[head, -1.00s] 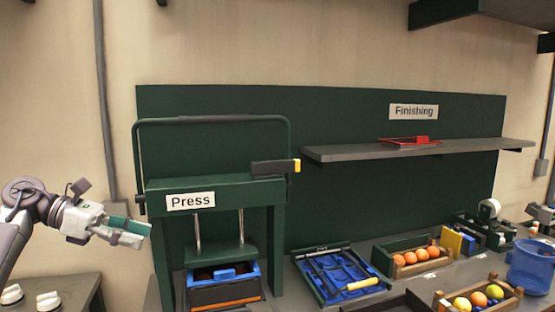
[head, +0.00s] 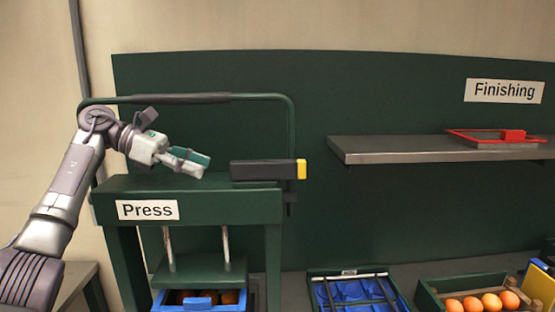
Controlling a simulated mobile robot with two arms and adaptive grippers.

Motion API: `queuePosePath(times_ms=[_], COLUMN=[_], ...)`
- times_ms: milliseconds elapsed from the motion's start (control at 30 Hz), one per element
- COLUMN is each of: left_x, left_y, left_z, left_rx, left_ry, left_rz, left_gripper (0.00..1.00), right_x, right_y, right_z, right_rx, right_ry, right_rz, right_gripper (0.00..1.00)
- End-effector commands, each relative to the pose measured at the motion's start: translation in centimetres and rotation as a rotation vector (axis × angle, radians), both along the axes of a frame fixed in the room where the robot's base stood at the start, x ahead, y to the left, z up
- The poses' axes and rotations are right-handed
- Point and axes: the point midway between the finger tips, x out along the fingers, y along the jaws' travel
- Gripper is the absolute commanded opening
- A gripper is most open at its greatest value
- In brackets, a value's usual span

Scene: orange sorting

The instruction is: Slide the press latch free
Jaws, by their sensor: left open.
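The press (head: 192,208) is a dark green frame with a white label reading "Press" and a large U-shaped bar handle (head: 180,98) above it. The latch (head: 264,170) is a dark block with a yellow end at the right of the press's top beam. My left gripper (head: 207,164) is above the beam, just left of the latch and pointing right toward it, with a small gap in the picture. Its jaws are open and hold nothing. A blue tray (head: 200,302) with dark orange round things sits under the press plate. My right gripper is out of view.
A grey shelf (head: 400,150) with a red frame-like item (head: 512,136) is on the green back panel at right. A blue tool tray (head: 350,292) and a crate of oranges (head: 430,299) lie on the bench. The space above the press is bounded by the bar handle.

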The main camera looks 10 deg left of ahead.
Motion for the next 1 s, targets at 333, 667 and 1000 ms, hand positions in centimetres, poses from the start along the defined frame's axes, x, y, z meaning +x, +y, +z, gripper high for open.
queuePosePath(times_ms=[333, 667, 1000], left_x=[0.8, 2.1, 2.6], left_y=[-4.2, -10.7, -12.8], left_z=[0.3, 0.4, -0.4], left_rx=[0.000, -0.001, -0.001], left_ry=[0.000, 0.000, 0.000], left_rz=[-0.003, -0.003, 0.000], left_gripper=[0.50, 0.50, 0.50], right_x=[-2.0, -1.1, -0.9], right_y=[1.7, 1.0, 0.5], right_z=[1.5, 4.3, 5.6], right_rx=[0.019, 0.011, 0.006], right_ry=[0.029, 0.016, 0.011], right_rz=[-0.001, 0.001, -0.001], right_gripper=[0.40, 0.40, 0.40])
